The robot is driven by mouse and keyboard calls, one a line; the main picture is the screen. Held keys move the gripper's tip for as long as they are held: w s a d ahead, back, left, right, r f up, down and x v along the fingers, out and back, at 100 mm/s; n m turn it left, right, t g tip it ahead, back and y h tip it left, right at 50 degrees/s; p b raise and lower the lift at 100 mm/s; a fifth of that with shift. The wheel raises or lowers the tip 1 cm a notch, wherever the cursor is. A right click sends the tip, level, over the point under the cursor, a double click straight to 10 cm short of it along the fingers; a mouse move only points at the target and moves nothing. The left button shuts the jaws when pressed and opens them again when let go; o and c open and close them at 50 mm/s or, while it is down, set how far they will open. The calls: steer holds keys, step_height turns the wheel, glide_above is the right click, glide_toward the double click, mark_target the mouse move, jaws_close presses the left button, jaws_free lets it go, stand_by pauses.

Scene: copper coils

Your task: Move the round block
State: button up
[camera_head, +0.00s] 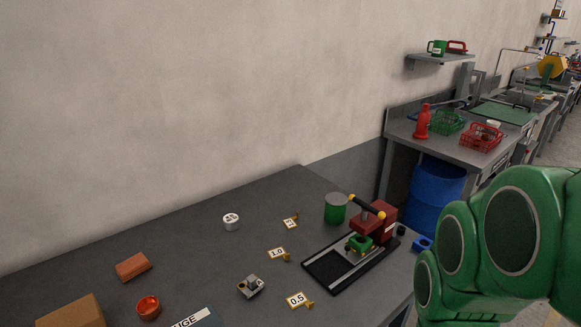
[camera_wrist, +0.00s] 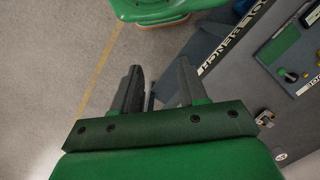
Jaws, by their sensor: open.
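Two round things stand on the dark table (camera_head: 185,262) in the head view. One is a small, low white round piece (camera_head: 231,222) with dark markings on top, near the middle. The other is a green cylinder (camera_head: 335,208) with a grey top, near the back right beside the red press. I cannot tell which is the round block. My gripper (camera_wrist: 160,72) shows only in the wrist view. Its two dark fingers are apart with nothing between them, over the floor beside the bench. It is away from both round things.
A red press (camera_head: 373,220) on a black base stands at the table's right. Yellow number tags (camera_head: 278,253), a small metal piece (camera_head: 250,287), a red-orange bowl (camera_head: 148,308), a brick-coloured block (camera_head: 132,266) and a brown box (camera_head: 72,313) are spread around. The table's back left is clear.

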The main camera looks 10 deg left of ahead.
stand_by(0.5)
steer(key=o, duration=0.5)
steer(key=shift+w, duration=0.2)
steer(key=o, duration=0.4)
steer(key=w, duration=0.2)
steer(key=w+r, duration=0.1)
steer(key=shift+w+a, duration=0.3)
steer(key=shift+w, duration=0.1)
steer(key=w+a+n+t, duration=0.1)
steer(key=w+a, duration=0.3)
steer(key=w, duration=0.7)
steer(key=w+a+n+t, duration=0.1)
steer(key=w+a, duration=0.4)
steer(key=w, duration=0.5)
steer(key=w+a+n+t, duration=0.1)
steer(key=w+a, duration=0.3)
steer(key=w, duration=0.7)
steer(key=n+t+y, duration=0.2)
steer(key=n+y, duration=0.1)
steer(key=n, duration=0.2)
glide_above(231, 222)
steer(key=d, duration=0.1)
step_height(231, 222, down, 16)
steer(key=shift+r, duration=0.1)
